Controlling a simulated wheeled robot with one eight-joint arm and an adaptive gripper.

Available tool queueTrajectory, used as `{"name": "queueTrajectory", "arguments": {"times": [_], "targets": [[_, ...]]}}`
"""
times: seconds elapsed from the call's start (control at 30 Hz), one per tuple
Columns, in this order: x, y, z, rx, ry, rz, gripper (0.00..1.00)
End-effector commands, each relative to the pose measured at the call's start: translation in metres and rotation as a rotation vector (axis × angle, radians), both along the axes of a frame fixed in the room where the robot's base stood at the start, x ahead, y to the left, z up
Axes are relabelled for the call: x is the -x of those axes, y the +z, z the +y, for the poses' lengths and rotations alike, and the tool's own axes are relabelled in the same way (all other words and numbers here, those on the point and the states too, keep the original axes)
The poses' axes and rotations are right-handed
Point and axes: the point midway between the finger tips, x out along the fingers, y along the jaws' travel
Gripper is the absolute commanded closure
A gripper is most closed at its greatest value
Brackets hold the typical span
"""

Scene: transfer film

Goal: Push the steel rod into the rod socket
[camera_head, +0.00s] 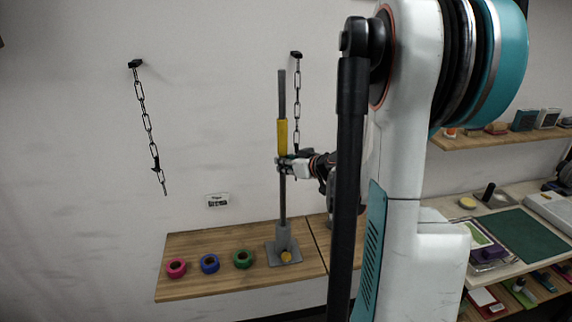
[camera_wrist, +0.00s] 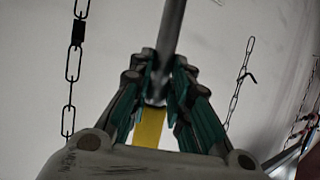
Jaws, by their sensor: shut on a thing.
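The steel rod (camera_head: 282,95) stands about upright above the shelf, with a yellow sleeve (camera_head: 282,137) around its middle. Its lower end meets the grey rod socket (camera_head: 283,240); how deep it sits inside is hidden. My gripper (camera_head: 284,163) is shut on the rod just below the yellow sleeve, well above the socket. In the wrist view the rod (camera_wrist: 172,30) runs between the closed fingers of my gripper (camera_wrist: 158,88), and the yellow sleeve (camera_wrist: 149,127) shows below them. The socket is not in the wrist view.
Pink (camera_head: 176,267), blue (camera_head: 209,263) and green (camera_head: 243,258) rings lie on the wooden shelf (camera_head: 205,288) left of the socket. Two chains hang on the wall, one (camera_head: 147,122) at the left, one (camera_head: 297,100) close behind the rod. A cluttered bench (camera_head: 470,203) is at the right.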

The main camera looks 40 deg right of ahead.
Motion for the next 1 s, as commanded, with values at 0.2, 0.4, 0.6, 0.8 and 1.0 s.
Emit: {"name": "queueTrajectory", "arguments": {"times": [0.2,0.4,0.6,0.8,1.0], "targets": [[0.000,-0.007,0.000,-0.001,0.000,-0.001,1.00],[0.000,-0.012,0.000,-0.001,0.000,-0.001,1.00],[0.000,-0.017,0.000,-0.001,0.000,-0.001,1.00],[0.000,-0.022,0.000,-0.001,0.000,-0.001,1.00],[0.000,-0.027,0.000,-0.001,0.000,-0.001,1.00]]}}
